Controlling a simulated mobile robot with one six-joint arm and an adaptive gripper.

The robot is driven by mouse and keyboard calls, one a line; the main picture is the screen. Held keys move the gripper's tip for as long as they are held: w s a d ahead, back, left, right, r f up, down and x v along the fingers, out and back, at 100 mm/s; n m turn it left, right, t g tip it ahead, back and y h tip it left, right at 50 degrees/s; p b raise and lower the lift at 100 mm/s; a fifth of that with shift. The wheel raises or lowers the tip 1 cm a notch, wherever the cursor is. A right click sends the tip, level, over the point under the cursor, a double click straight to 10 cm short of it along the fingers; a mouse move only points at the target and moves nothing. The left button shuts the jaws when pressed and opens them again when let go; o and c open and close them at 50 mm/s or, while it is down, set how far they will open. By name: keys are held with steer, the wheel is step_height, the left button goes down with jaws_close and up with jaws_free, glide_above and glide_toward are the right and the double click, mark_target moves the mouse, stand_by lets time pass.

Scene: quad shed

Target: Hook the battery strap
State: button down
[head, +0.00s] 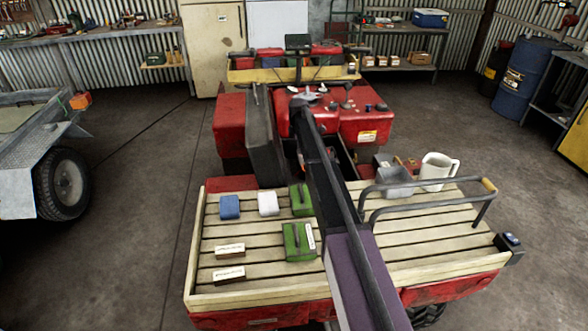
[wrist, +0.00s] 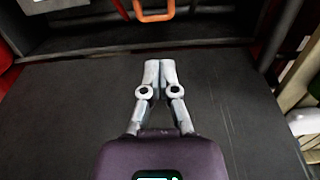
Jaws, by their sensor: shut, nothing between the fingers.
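My gripper (wrist: 158,75) is shut and empty in the wrist view, its two pale fingertips together over a broad dark surface. An orange-red loop (wrist: 153,12) shows beyond the fingertips at the top edge, apart from them; I cannot tell whether it is the battery strap. A dark recess (wrist: 90,33) lies around and behind the loop. In the head view my arm crosses the middle of the red quad (head: 368,118) and hides much of its centre. I cannot make out the battery or a strap hook for certain.
A tall black panel (head: 264,135) stands upright left of my arm. A curved metal rail (head: 430,207) rises at right. Open floor lies left, before a trailer (head: 40,140).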

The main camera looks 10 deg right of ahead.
step_height(320, 180, down, 10)
steer(key=b, duration=1)
steer(key=shift+a, duration=0.2)
stand_by(0.4)
